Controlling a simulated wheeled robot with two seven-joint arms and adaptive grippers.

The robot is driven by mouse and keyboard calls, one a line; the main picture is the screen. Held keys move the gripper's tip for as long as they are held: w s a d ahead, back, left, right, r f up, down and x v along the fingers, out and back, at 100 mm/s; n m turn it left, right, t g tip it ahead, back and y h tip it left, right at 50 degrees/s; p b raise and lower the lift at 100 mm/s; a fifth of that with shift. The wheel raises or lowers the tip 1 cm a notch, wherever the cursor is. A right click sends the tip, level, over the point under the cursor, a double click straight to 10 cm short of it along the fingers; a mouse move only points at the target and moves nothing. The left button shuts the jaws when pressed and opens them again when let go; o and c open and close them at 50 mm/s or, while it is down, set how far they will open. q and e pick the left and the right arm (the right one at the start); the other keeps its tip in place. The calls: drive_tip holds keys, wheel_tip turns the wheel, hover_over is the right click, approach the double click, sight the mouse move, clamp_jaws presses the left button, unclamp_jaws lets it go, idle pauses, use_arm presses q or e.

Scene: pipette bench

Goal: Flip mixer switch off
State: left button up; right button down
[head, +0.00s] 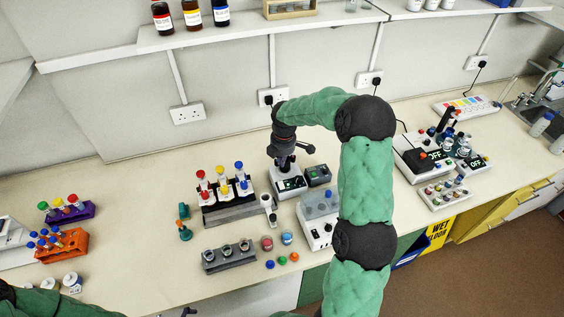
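My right gripper (284,163) is dark and points down over a small white bench device (289,184) with a dark front panel. This device may be the mixer; its top is partly hidden by the gripper, and I cannot make out its switch or whether they touch. The fingers are too small and dark to tell open from shut. A dark grey box (318,175) with a small green display stands just right of it.
A white device with a grey top (315,232) stands in front. A pipette stand (230,212) and a grey tube rack (230,260) are to the left. White devices with OFF displays (415,165) stand at right. My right arm crosses the middle.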

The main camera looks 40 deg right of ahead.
sight(281, 181)
drive_tip(key=shift+d, duration=0.15)
drive_tip(key=shift+w+d+r+b, duration=0.1)
drive_tip(key=shift+w+d+b, duration=0.3)
drive_tip(key=shift+b, duration=6.6)
drive_tip(key=shift+w, duration=0.1)
drive_tip(key=f+b, duration=0.1)
drive_tip(key=f, duration=0.3)
drive_tip(key=w+f, duration=0.1)
drive_tip(key=f, duration=0.4)
drive_tip(key=f+b, duration=0.1)
drive_tip(key=f, duration=0.3)
drive_tip(key=shift+w+d+f+b, duration=0.2)
drive_tip(key=shift+w+d+b, duration=0.05)
drive_tip(key=shift+b, duration=0.05)
drive_tip(key=shift+f, duration=0.25)
